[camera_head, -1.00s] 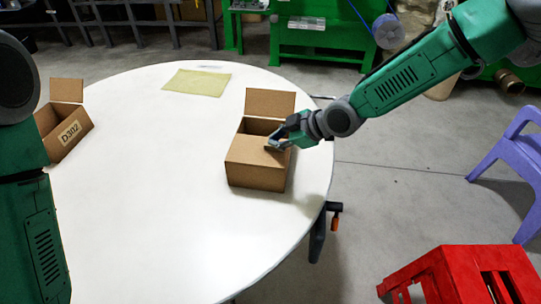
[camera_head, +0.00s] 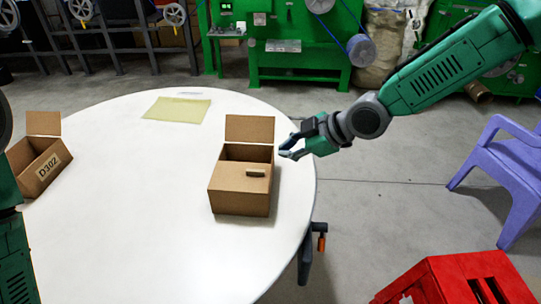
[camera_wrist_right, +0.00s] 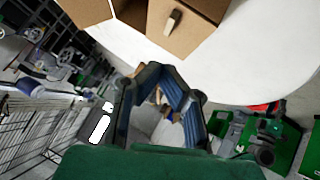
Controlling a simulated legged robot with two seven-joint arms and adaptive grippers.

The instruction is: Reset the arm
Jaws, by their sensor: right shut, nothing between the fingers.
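My right gripper (camera_head: 286,149) is shut and empty. It hangs in the air just right of the middle cardboard box (camera_head: 238,202), apart from it. In the right wrist view its blue-padded fingers (camera_wrist_right: 166,72) come together at the tips. The box has its rear flap raised and an opening behind its front top panel.
A second open cardboard box (camera_head: 40,170) marked D302 stands at the left of the round white table (camera_head: 140,230). A yellowish sheet (camera_head: 178,110) lies at the back. A purple chair (camera_head: 505,170) and a red stool (camera_head: 455,285) stand right of the table. The table's front is clear.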

